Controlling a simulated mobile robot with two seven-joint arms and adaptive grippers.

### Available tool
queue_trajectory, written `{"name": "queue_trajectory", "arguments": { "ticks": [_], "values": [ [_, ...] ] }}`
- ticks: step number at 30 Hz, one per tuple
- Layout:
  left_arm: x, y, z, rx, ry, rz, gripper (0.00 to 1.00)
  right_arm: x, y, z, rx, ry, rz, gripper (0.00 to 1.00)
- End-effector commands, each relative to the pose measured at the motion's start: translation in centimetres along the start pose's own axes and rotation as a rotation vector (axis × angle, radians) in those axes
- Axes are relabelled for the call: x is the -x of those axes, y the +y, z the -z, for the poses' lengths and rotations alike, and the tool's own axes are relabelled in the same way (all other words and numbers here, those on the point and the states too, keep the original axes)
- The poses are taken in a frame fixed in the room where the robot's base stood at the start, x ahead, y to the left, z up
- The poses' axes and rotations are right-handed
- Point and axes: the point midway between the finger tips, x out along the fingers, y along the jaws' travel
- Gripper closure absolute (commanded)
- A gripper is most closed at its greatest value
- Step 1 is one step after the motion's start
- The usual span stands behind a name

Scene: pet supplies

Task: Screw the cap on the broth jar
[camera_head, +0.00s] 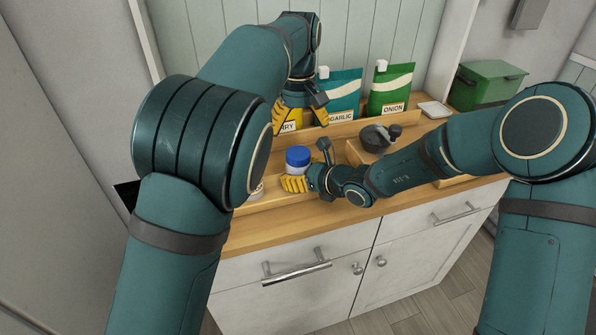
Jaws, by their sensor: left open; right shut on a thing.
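The blue cap (297,154) sits on top of the pale jar (298,168) near the front of the counter. I cannot tell how tightly it is seated. My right gripper (294,184), with yellow fingers, is shut on the jar low down, from the right. The jar's lower part is hidden by the fingers. My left gripper (300,118) is open and empty, pointing down above and behind the cap, apart from it. Its fingers are spread in front of the pouches.
A dark bowl (375,138) is right of the jar. A green bin (489,82) stands far right. The wooden counter (262,228) has a clear front strip.

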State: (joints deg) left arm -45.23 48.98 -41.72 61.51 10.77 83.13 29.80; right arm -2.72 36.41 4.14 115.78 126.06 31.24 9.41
Motion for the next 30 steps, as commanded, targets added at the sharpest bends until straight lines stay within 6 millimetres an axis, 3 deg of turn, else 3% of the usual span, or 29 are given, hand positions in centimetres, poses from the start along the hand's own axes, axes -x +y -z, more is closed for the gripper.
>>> {"name": "queue_trajectory", "arguments": {
  "ticks": [8,21,30],
  "values": [
    [-1.2,0.0,0.0,0.000,-0.002,0.002,0.13,0.0,-0.1,0.0,-0.004,0.000,0.002,1.00],
    [-7.1,-0.1,0.0,0.000,-0.001,0.002,0.13,0.0,-0.1,0.0,-0.003,0.000,0.001,1.00],
    [-8.1,0.0,0.0,-0.001,0.000,0.000,0.13,0.0,-0.1,0.0,-0.002,0.000,0.001,1.00]
  ]
}}
